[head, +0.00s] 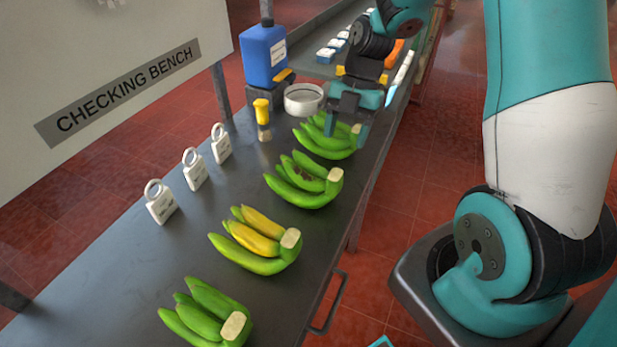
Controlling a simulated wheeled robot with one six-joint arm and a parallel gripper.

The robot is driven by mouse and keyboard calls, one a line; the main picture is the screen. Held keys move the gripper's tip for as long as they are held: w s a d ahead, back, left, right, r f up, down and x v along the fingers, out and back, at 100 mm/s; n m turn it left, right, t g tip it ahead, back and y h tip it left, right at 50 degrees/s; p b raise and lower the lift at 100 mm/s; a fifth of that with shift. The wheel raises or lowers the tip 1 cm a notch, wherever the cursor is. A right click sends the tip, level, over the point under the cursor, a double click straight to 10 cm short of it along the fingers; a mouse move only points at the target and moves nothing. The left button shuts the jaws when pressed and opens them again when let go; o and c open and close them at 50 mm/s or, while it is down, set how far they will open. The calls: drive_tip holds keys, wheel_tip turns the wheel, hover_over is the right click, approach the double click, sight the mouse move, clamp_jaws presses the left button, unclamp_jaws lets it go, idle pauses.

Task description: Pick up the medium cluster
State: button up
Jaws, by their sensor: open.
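Several banana clusters lie in a row along the dark bench (150,240). The farthest is a green cluster (322,142), close to my gripper (350,128). Nearer lies a green cluster with a dark brownish patch (305,190). Then comes a green cluster with yellow fingers (256,243), and nearest is an all-green cluster (207,316). I cannot tell for sure which is the medium one. My gripper is open, pointing down, with its fingers at the far cluster's far right end. Whether it touches that cluster is unclear.
Several white ringed tags (194,168) stand left of the clusters. Behind them are a yellow-handled brush (262,118), a blue jug (264,56) and a round pale dish (303,98). A "CHECKING BENCH" sign (125,90) hangs at left. The bench's left front is clear.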

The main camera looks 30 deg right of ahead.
sight(337, 173)
drive_tip(key=p+x, duration=0.2)
drive_tip(key=x, duration=0.6)
drive_tip(key=shift+s+d+f, duration=0.15)
drive_tip(key=shift+s, duration=0.05)
drive_tip(key=shift+w, duration=0.1)
clamp_jaws()
